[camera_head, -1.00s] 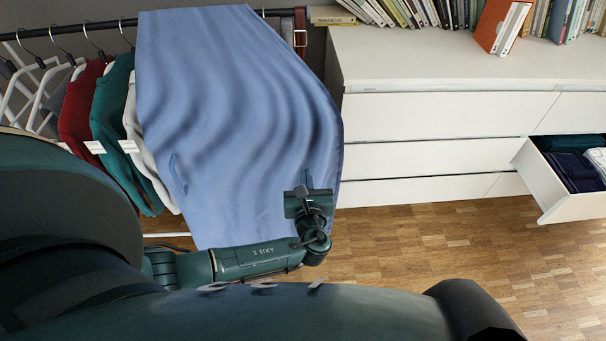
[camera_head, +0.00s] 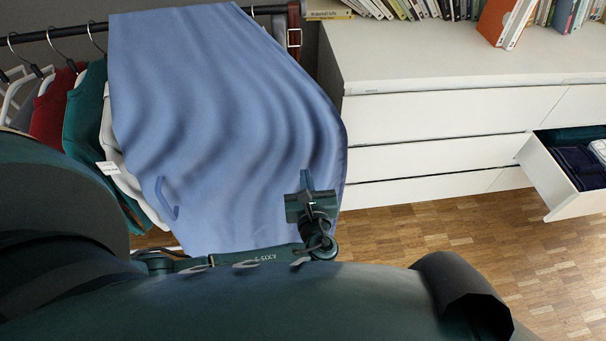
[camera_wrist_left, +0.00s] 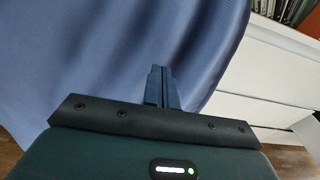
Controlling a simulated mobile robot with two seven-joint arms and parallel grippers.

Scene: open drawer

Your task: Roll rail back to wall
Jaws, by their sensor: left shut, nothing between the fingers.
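The clothes rail (camera_head: 68,31) shows at the upper left as a dark bar with hanging garments. A large blue cloth (camera_head: 225,110) hangs over its right part and hides much of it. My left gripper (camera_head: 307,180) is in front of the cloth's lower right part, and its fingers are shut with nothing between them. In the left wrist view the shut fingers (camera_wrist_left: 161,85) point at the blue cloth (camera_wrist_left: 110,50). I cannot tell whether they touch it. The rail's base and wheels are hidden. My right gripper is not in view.
A white dresser (camera_head: 440,118) stands right of the rail, with books (camera_head: 505,20) on top. Its drawer (camera_head: 560,190) at the right stands open, with folded clothes inside. The wooden floor (camera_head: 430,245) in front of the dresser is clear.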

